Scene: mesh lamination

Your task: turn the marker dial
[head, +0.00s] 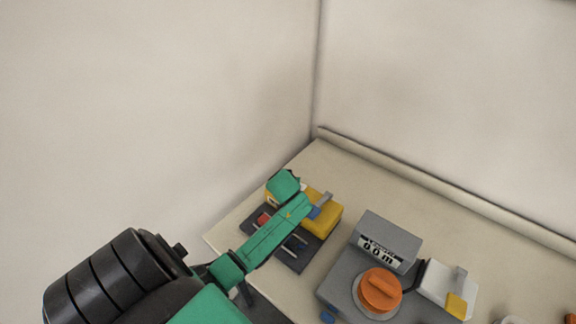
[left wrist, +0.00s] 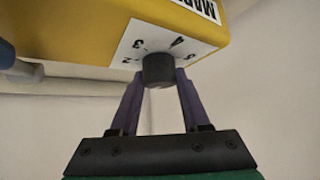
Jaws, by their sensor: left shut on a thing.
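The marker unit is a yellow box that shows in the head view (head: 324,219) and fills the top of the left wrist view (left wrist: 75,40). Its white scale plate (left wrist: 133,50) carries numbers, among them 2, 3, 4 and 5. The marker dial (left wrist: 158,69) is a short dark knob at the edge of that plate. My left gripper (left wrist: 160,84) is shut on the dial, with one purple-grey finger on each side of it. In the head view, my green left arm covers part of the unit, and the dial and fingertips are hidden. My right gripper is not in view.
A dark base (head: 284,252) with a red part lies under my left arm. A grey machine (head: 388,241) with a counter and an orange knob (head: 380,289) stands to the right. A white part with a yellow block (head: 456,305) adjoins it. Walls enclose the pale table.

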